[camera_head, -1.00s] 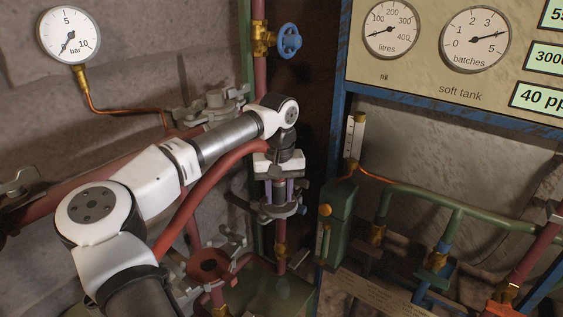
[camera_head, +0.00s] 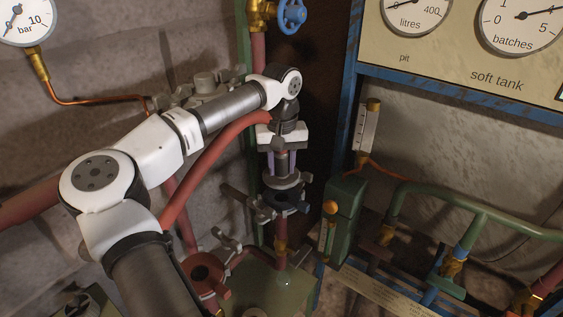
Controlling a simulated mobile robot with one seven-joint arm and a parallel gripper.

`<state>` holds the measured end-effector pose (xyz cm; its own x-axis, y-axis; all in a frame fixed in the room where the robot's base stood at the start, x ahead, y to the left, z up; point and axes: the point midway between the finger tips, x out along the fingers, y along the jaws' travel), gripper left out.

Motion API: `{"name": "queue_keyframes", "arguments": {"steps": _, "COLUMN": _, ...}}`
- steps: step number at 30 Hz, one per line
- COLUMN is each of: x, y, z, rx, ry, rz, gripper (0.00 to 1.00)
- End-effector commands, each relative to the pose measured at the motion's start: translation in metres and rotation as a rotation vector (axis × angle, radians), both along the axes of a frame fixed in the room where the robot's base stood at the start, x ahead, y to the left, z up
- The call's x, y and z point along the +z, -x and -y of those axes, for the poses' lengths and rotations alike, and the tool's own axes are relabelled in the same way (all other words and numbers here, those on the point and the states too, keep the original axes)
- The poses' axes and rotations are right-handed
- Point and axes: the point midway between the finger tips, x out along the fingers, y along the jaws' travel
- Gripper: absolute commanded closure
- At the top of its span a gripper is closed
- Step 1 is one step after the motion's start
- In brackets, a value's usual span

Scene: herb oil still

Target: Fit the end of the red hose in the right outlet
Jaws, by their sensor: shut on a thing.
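My gripper (camera_head: 282,172) is shut on the metal end fitting (camera_head: 281,160) of the red hose (camera_head: 208,165), in the middle of the head view. The hose bends down to the left behind my arm. The grey flange at the fitting's lower end points down. The right outlet (camera_head: 286,201) is a dark ring with clamp levers, directly below that flange. The two look close and roughly in line; I cannot tell whether they touch. The outlet's mouth is hidden by the flange. The left outlet (camera_head: 205,272) is a reddish-brown ring, open and empty, lower left.
A green box with an orange knob (camera_head: 340,222) stands close to the right of the outlet. A blue valve wheel (camera_head: 291,13) is above my gripper. A blue-framed gauge panel (camera_head: 470,60) and green pipes (camera_head: 480,215) fill the right side.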

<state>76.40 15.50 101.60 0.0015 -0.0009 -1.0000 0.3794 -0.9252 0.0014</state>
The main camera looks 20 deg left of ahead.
Motion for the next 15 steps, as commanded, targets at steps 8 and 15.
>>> {"name": "queue_keyframes", "arguments": {"steps": 8, "x": -0.020, "y": 0.000, "z": 0.000, "rx": 0.000, "ry": 0.000, "rz": 0.002, "gripper": 1.00}}
{"name": "queue_keyframes", "arguments": {"steps": 15, "x": -0.037, "y": 0.000, "z": 0.000, "rx": 0.000, "ry": -0.001, "rz": 0.002, "gripper": 1.00}}
